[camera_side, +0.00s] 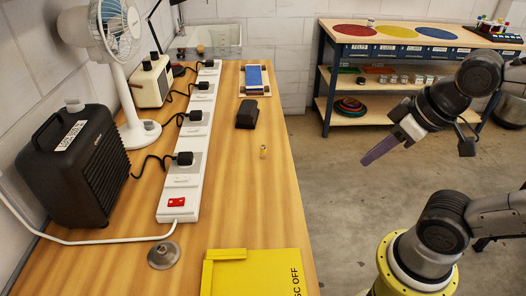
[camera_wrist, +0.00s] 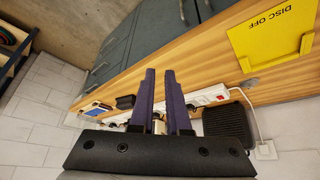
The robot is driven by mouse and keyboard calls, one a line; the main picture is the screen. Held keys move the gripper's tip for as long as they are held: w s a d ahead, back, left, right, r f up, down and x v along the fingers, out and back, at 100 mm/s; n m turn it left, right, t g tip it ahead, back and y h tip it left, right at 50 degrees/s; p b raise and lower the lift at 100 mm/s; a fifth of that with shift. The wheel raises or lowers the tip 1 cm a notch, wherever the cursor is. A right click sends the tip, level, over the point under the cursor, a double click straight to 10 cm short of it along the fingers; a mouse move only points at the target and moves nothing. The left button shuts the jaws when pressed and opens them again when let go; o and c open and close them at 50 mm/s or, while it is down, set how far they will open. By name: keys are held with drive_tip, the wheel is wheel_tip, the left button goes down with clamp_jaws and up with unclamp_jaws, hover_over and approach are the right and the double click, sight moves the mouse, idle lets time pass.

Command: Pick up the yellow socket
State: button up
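In the wrist view, my gripper (camera_wrist: 159,72) shows a narrow gap between the two fingers, with nothing held.
A white power strip (camera_side: 168,203) with black plugs runs along the bench. A black block (camera_side: 247,113) and a blue-topped tray (camera_side: 254,79) lie beyond the socket. A yellow DISC OFF plate (camera_side: 255,273) lies in front. A black heater (camera_side: 75,165) and fan (camera_side: 139,134) stand left.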

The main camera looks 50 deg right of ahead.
drive_tip(key=o, duration=0.5)
drive_tip(key=shift+o, duration=0.2)
drive_tip(key=w+r+m+g, duration=0.2)
drive_tip(key=w+r+m, duration=0.8)
drive_tip(key=w+m, duration=0.3)
drive_tip(key=m+g, duration=0.2)
drive_tip(key=g, duration=0.1)
hover_over(263, 146)
wheel_tip(263, 146, down, 8)
drive_tip(key=shift+g, duration=0.3)
drive_tip(key=f, duration=1)
drive_tip(key=shift+w+a+f, duration=0.1)
drive_tip(key=shift+w+f, duration=0.25)
drive_tip(key=shift+w, duration=0.05)
drive_tip(key=shift+s+f, duration=0.2)
drive_tip(key=shift+f, duration=1.4)
drive_tip(key=shift+s+f, duration=0.15)
drive_tip(key=shift+f, duration=1.4)
